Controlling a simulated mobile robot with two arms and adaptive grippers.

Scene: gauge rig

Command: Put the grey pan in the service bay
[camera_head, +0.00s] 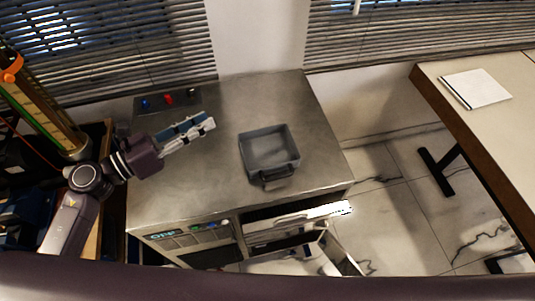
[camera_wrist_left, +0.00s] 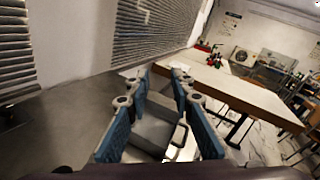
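The grey pan (camera_head: 270,149) is a square, shallow, open-topped pan with a handle toward the front. It rests on top of the metal cabinet (camera_head: 230,185), right of my left gripper (camera_head: 209,122). In the left wrist view the pan (camera_wrist_left: 157,130) shows ahead, between and beyond the fingers. The left gripper (camera_wrist_left: 160,98) is open, its blue-padded fingers apart with nothing held. What looks like the service bay (camera_head: 286,210) is a dark opening in the cabinet's front right, its inside mostly hidden. My right gripper is in neither view.
A light panel or flap (camera_head: 320,213) juts out at the bay. Small coloured knobs (camera_head: 168,99) sit at the cabinet's back left. A table (camera_head: 480,135) with a white pad (camera_head: 477,88) stands at right. The cabinet top around the pan is clear.

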